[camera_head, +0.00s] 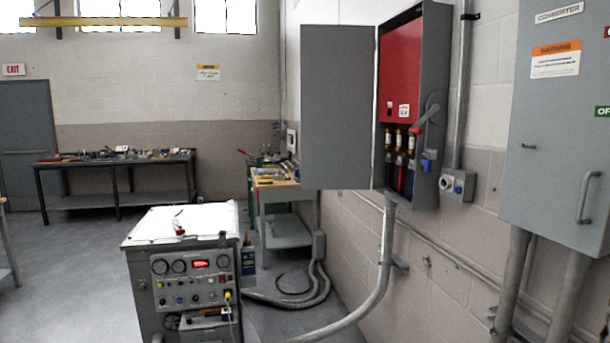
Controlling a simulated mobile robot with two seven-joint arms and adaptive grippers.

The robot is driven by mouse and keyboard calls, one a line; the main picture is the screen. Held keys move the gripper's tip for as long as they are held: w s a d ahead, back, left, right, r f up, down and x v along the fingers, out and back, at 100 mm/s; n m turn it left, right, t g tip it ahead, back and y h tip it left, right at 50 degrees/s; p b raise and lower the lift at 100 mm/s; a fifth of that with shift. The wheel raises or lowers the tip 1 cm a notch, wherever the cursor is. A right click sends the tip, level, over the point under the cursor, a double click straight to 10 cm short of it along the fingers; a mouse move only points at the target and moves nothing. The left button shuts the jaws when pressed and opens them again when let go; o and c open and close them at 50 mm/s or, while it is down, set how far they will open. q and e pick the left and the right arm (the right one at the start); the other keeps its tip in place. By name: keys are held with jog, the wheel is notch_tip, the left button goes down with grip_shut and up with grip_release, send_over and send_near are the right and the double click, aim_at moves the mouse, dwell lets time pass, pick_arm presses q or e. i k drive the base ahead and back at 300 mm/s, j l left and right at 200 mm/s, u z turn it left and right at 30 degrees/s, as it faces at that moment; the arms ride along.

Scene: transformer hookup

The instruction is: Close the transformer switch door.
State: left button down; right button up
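The transformer switch box (430,120) is a grey cabinet on the right wall. Its grey door (337,108) is swung wide open to the left, hinged on the box's left edge. Inside are a red panel (399,68) and several fuses (399,140) below it. A grey switch lever with a red tip (416,130) is on the box's right side. Neither of my grippers shows in the head view.
A grey cart with gauges (190,285) stands at lower left of the door. A grey converter cabinet (560,130) is at right. A thick conduit (387,250) curves from the box to the floor. Workbenches (115,160) stand behind; floor at left is clear.

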aim_at(337, 61)
jog(key=i, duration=1.6)
jog(key=i+j+z, duration=0.1)
jog(key=i, duration=1.5)
